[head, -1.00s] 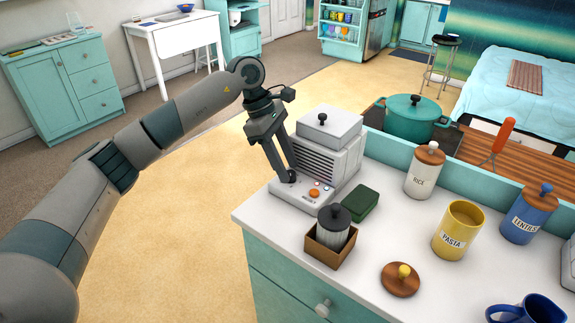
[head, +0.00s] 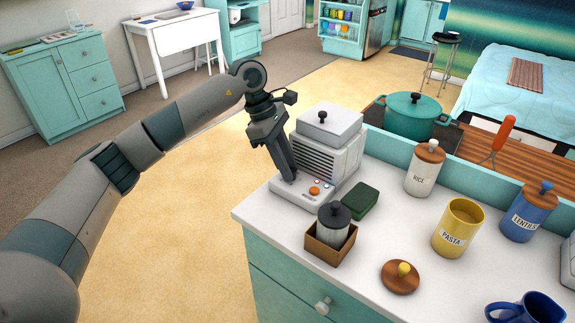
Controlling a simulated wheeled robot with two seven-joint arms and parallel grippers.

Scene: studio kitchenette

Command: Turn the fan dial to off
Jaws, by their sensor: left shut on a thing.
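A light grey louvred appliance (head: 327,150) stands at the left end of the white counter, with a low control panel (head: 303,197) at its front. The panel carries an orange button (head: 314,190) and small lights. The fan dial sits at the panel's left part and is now hidden behind the fingers. My left gripper (head: 289,179) reaches down to that spot and is shut on the dial, its fingers lined up one behind the other. My right gripper is not in view.
Close to the panel are a wooden box (head: 322,252) holding a dark-lidded ribbed jar (head: 334,222) and a green block (head: 361,201). A wooden lid (head: 400,278), a pasta canister (head: 458,229) and a rice canister (head: 425,169) stand farther right. Open floor lies left of the counter.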

